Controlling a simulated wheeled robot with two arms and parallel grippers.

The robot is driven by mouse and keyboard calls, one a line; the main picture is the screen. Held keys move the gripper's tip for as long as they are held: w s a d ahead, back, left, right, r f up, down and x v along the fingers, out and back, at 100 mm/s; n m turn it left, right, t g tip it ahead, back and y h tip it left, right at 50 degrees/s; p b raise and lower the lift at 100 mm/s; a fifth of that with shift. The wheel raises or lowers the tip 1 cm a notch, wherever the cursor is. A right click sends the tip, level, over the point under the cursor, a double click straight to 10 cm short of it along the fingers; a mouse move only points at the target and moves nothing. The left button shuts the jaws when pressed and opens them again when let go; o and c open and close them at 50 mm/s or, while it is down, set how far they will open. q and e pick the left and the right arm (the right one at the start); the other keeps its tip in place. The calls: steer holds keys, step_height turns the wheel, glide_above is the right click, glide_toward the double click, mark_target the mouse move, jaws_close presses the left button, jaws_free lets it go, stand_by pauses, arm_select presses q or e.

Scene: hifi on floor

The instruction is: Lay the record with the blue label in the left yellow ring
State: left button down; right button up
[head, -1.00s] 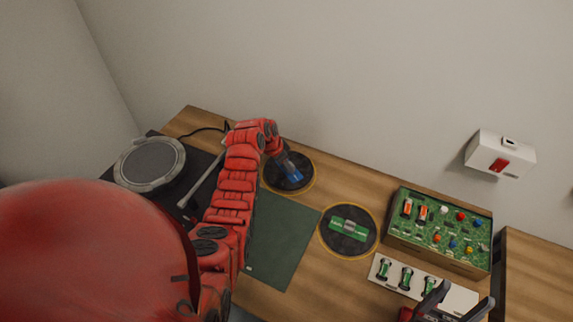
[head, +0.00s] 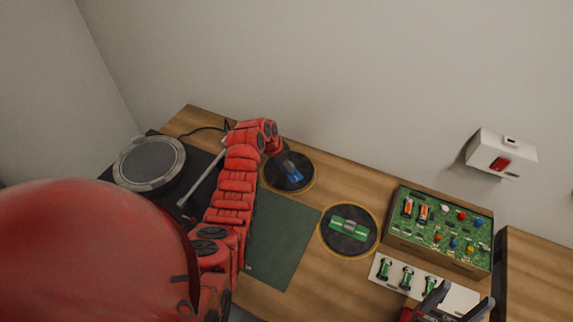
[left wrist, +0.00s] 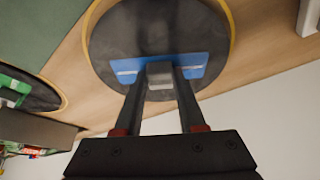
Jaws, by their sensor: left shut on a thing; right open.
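The record with the blue label (head: 300,184) lies in the left yellow ring (head: 313,188) near the back of the table. In the left wrist view the dark record (left wrist: 125,30) has the ring's yellow edge (left wrist: 232,32) around it, and a grey block (left wrist: 160,75) stands up from the blue label. My left gripper (left wrist: 160,80) is shut on this block, over the record. I cannot tell whether the record rests fully on the table. My right gripper (head: 450,300) is open and empty at the lower right, by the white strip.
A record with a green label (head: 349,226) lies in the right yellow ring. A green mat (head: 280,240) is left of it. A turntable (head: 149,163) stands at the left. A green circuit board box (head: 440,230) and a white strip (head: 425,290) with several small parts are at the right.

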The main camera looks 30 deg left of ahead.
arm_select(q)
steer(key=shift+f+b, duration=0.5)
steer(key=shift+b, duration=0.05)
stand_by(0.4)
steer(key=shift+c, duration=2.1)
jaws_free()
steer(key=w+p+v, duration=0.1)
steer(key=p+v, duration=1.1)
steer(key=v, duration=1.1)
steer(key=shift+w+d+r+p, duration=0.25)
steer(key=shift+d+r+p, duration=0.15)
